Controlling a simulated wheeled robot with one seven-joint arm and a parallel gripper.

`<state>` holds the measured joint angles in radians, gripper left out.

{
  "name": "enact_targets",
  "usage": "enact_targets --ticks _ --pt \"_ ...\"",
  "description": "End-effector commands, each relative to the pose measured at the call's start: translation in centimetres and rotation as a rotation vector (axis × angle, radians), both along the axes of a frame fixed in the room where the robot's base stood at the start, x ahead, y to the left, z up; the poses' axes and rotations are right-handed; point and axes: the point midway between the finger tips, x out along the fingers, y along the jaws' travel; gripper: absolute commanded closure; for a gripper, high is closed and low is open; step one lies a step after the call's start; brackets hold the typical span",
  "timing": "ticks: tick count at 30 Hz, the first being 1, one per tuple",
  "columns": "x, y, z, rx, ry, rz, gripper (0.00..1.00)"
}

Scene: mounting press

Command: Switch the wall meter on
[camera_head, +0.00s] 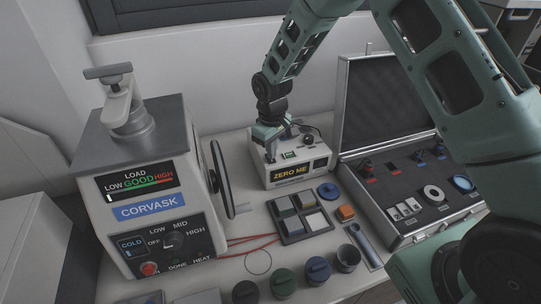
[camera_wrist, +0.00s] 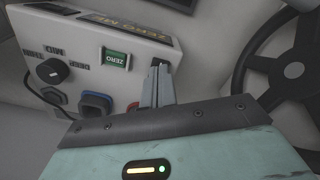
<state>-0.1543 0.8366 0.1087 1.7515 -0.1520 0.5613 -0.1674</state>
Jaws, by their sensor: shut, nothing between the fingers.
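The meter (camera_head: 290,168) is a pale box with a dark front strip lettered "ZERO ME"; the rest of the word is cut off or hidden. It stands against the wall on the bench. In the wrist view the meter (camera_wrist: 85,50) shows a green "ZERO" button (camera_wrist: 115,58), a black knob (camera_wrist: 52,71) and a blue socket-like part (camera_wrist: 95,104). My gripper (camera_head: 270,158) points down at the left part of the meter's top. In the wrist view my gripper (camera_wrist: 161,68) is shut and empty, its tips by a small dark part I cannot identify. Contact is unclear.
The Corvask press (camera_head: 150,200) stands left, its handwheel (camera_head: 222,180) close to the meter. An open case (camera_head: 365,205) with small parts lies right. A tray of square blocks (camera_head: 290,238), several round pots and a red cable lie in front.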

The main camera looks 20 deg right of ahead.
Motion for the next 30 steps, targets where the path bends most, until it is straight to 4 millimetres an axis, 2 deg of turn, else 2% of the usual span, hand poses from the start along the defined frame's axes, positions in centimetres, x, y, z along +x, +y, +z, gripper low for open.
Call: enact_targets --ticks 1,21,30 --pt "0.0 0.0 0.8 0.0 -0.001 0.0 1.0" --pt "0.0 0.0 5.8 0.0 -0.001 0.0 1.0" --pt "0.0 0.0 5.9 0.0 0.0 0.0 1.0"
